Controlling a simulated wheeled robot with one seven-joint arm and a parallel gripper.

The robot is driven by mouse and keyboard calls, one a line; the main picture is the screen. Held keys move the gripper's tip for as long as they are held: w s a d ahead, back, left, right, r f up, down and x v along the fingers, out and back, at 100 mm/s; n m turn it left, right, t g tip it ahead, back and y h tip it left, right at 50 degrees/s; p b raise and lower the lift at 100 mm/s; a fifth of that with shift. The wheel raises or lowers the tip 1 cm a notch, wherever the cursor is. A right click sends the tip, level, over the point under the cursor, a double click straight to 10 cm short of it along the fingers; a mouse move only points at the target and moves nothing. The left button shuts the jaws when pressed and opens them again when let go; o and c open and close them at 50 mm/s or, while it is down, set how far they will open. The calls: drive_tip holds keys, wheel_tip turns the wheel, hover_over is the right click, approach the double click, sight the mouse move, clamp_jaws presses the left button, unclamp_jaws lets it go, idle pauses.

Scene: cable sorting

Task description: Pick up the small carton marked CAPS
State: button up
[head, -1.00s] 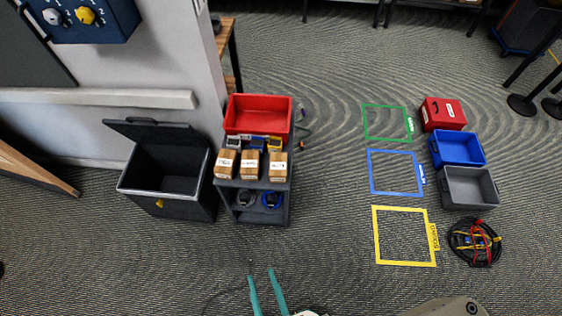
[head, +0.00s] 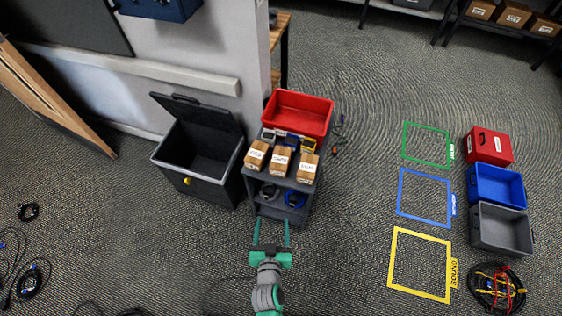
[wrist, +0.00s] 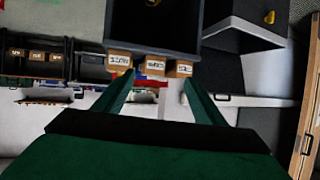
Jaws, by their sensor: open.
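Three small brown cartons with white labels stand in a row on the top shelf of the grey cart (head: 277,182): a left one (head: 257,155), a middle one (head: 281,160) and a right one (head: 307,167). Their print is too small to read surely, so I cannot tell which is marked CAPS. The row also shows in the wrist view, with its middle carton (wrist: 155,65) between and beyond my fingers. My gripper (head: 271,224) is open and empty, with green fingers pointing at the cart's near side, apart from the cartons. It also shows in the wrist view (wrist: 157,88).
A red bin (head: 298,112) and small devices sit behind the cartons. An open black bin (head: 205,160) stands left of the cart. Floor outlines, a blue bin (head: 497,185), a grey bin (head: 500,228) and cables (head: 496,287) lie to the right. Floor before the cart is clear.

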drive_tip(key=h, duration=0.1)
approach(278, 169)
drive_tip(key=s+f, duration=0.3)
drive_tip(key=shift+m+h, duration=0.9)
drive_tip(key=w, duration=0.8)
drive_tip(key=shift+a+r, duration=0.1)
drive_tip(key=shift+r, duration=0.3)
drive_tip(key=x, duration=0.4)
drive_tip(key=shift+w+f, duration=0.1)
drive_tip(key=shift+w, duration=0.2)
drive_tip(key=shift+f+x, duration=0.2)
drive_tip(key=shift+x, duration=2.75)
drive_tip(key=shift+c, duration=0.6)
drive_tip(key=c, duration=0.8)
